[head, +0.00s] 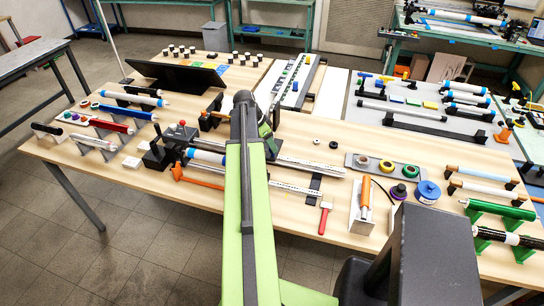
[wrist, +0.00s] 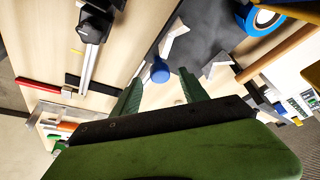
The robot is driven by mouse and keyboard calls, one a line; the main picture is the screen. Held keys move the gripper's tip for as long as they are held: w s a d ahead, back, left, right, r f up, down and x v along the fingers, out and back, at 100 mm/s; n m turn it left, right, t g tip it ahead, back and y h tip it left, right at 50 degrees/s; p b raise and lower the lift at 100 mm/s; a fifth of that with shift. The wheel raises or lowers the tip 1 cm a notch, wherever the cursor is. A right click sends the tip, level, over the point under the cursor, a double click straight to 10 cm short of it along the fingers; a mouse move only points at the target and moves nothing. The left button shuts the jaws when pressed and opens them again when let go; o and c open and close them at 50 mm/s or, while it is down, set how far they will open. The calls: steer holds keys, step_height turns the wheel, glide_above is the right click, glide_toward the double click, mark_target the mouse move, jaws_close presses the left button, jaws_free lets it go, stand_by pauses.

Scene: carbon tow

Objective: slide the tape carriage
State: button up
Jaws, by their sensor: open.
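In the wrist view my gripper (wrist: 163,76) is open, its two green fingers apart. A small blue knob-like part (wrist: 160,70) shows in line with the gap between the fingertips; I cannot tell whether it lies between them or beyond. A black block (wrist: 95,23) on a silver rail (wrist: 88,68) is at upper left, apart from the fingers; it may be the tape carriage. In the head view my arm (head: 247,190) reaches over the table and hides part of the long silver rail (head: 300,188). The fingertips cannot be made out there.
Near the rails lie a red-handled brush (head: 325,216), a grey tray (head: 384,168) of tape rolls and a blue roll (head: 428,192). Black blocks (head: 160,152) stand left of my arm. Coloured tubes (head: 124,113) rest on stands at left. Some wooden tabletop (head: 318,122) is bare.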

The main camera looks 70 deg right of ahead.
steer(key=b+x, duration=0.1)
steer(key=x, duration=0.2)
steer(key=shift+r, duration=0.1)
jaws_close()
stand_by(1.1)
